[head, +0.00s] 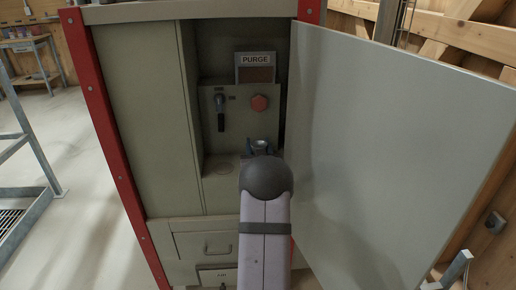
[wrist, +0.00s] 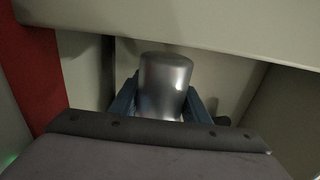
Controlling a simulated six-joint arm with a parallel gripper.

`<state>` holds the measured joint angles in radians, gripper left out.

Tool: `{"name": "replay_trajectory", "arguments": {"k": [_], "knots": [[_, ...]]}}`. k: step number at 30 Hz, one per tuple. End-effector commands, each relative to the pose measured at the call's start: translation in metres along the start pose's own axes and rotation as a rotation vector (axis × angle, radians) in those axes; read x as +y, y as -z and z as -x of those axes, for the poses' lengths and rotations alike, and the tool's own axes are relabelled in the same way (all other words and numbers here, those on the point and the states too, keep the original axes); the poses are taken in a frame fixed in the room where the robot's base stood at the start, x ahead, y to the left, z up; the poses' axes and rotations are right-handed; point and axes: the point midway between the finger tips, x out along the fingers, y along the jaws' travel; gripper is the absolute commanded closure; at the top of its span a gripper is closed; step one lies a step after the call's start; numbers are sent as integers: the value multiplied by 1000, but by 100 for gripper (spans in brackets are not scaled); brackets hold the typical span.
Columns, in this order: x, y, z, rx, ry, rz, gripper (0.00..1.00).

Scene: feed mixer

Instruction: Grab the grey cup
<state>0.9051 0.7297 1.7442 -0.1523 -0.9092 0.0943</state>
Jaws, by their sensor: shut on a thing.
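The grey cup (wrist: 165,85) is a shiny metal cylinder in the middle of the wrist view. My gripper (wrist: 160,105) has its blue fingers on either side of the cup and is shut on it. In the head view the cup (head: 262,145) shows only as a small bit between the blue fingertips of my gripper (head: 260,148), in the cabinet's recess below the control panel. My dark rounded wrist and pale arm hide most of the cup and the lower gripper there. Whether the cup touches the shelf cannot be told.
The recess holds a panel with a dark lever (head: 221,112), a red knob (head: 260,103) and a PURGE sign (head: 256,60). A round mark (head: 224,168) lies on the shelf to the left. The open cabinet door (head: 390,150) stands close on the right. A drawer (head: 205,245) is below.

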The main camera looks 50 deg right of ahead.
Motion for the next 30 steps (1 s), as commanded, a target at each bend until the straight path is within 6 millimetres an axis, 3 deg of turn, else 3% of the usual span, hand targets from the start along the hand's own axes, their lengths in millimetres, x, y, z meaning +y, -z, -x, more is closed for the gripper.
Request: {"name": "replay_trajectory", "arguments": {"k": [11, 20, 30], "knots": [[0, 57, 2, 2, -1, 1, 79], [1, 53, 47, -1, -1, 0, 79], [1, 54, 120, 0, -2, 0, 79]]}}
